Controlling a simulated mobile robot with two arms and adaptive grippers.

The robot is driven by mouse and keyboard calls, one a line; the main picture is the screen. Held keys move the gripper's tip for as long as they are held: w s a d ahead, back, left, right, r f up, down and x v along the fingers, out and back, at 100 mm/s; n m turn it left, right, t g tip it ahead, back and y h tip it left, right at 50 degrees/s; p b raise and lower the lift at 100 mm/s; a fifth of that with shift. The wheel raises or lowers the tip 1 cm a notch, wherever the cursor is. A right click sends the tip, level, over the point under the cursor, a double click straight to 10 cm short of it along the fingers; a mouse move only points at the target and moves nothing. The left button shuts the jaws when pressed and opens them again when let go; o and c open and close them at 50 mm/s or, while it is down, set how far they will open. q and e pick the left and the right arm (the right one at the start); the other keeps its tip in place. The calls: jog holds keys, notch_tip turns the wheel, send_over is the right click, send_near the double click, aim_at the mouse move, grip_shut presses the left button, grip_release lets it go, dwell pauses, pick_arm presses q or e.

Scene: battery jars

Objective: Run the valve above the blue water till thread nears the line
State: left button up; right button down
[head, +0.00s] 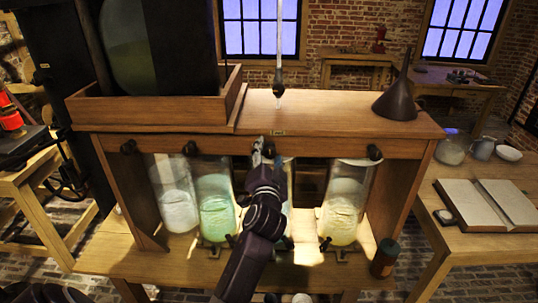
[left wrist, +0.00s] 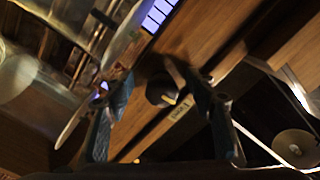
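Dark valve knobs line the front rail of a wooden stand (head: 310,147). In the left wrist view a dark round knob (left wrist: 160,92) lies between the two fingers of the gripper (left wrist: 162,112). The fingers are spread, and I see no clear contact. A jar with a bluish tint (head: 289,180) stands behind my arm, mostly hidden. A thin upright glass tube (head: 280,40) with a dark lower end rises above the stand. I cannot make out a thread or line. My right gripper is out of view.
Jars with pale (head: 178,208), green (head: 217,215) and yellowish (head: 341,215) contents stand under the rail. A dark funnel (head: 397,100) sits on the stand's top right. An open book (head: 487,205) lies on the right table.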

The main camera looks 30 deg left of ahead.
pick_arm(q)
jog(key=shift+s+d+r, duration=0.1)
jog(key=shift+d+r, duration=0.1)
jog(key=shift+r, duration=0.1)
jog(key=shift+s, duration=0.1)
jog(key=shift+s+d, duration=0.15)
jog(key=shift+v, duration=2.25)
jog(key=shift+f, duration=0.1)
